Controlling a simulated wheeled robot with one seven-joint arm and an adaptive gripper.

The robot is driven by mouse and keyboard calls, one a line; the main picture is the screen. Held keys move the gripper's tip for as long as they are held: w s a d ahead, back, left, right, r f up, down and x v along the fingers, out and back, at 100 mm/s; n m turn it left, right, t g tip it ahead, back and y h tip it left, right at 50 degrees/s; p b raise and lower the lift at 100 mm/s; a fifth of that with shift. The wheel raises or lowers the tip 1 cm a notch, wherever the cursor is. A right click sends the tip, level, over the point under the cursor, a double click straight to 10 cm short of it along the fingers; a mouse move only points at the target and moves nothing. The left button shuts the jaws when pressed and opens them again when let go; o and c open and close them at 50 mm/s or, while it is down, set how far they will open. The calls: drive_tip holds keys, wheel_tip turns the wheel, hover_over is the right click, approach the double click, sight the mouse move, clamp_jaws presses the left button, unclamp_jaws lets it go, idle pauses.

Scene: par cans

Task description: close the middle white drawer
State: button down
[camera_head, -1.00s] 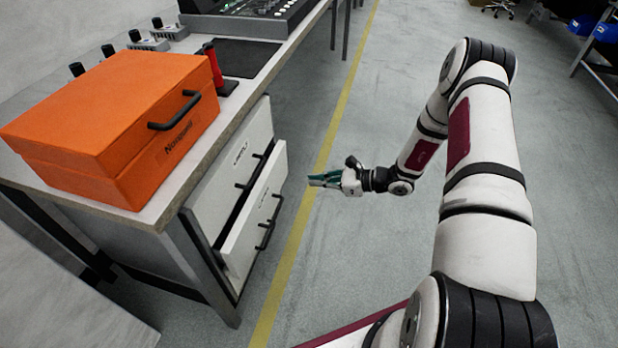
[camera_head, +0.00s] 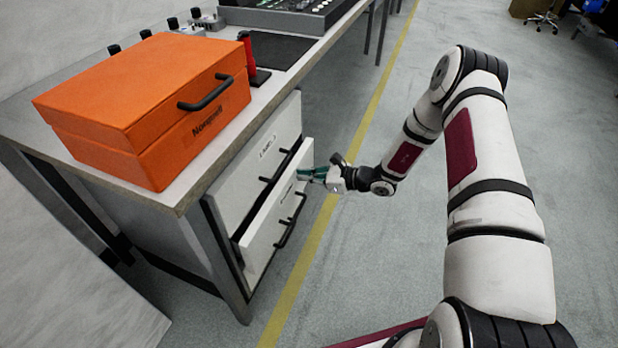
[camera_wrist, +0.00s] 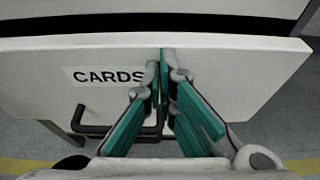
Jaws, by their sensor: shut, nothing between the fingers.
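The middle white drawer (camera_head: 262,232) is pulled partly out of the cabinet under the bench, with a dark gap above its front. In the wrist view its white front (camera_wrist: 235,85) carries a "CARDS" label and a black handle (camera_wrist: 115,130). My gripper (camera_head: 302,174) is at the upper part of this front, near its far end. In the wrist view the teal-padded fingers (camera_wrist: 162,75) are together and empty, right of the label, pointing at the panel near its top edge. Whether the tips touch the panel is hard to tell.
The upper drawer (camera_head: 262,155) sits back in the cabinet above. An orange case (camera_head: 140,105) and a red-handled tool (camera_head: 247,55) stand on the bench. A bench leg (camera_head: 228,265) is at the near corner. The floor (camera_head: 370,250) right of the bench is clear.

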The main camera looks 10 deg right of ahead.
sight(294, 172)
drive_tip(key=shift+w+a+b, duration=0.2)
drive_tip(key=shift+w+a, duration=0.6)
drive_tip(key=shift+a, duration=0.25)
drive_tip(key=shift+w+a+b, duration=0.15)
drive_tip(key=shift+w+a, duration=0.6)
drive_tip(key=shift+a, duration=0.3)
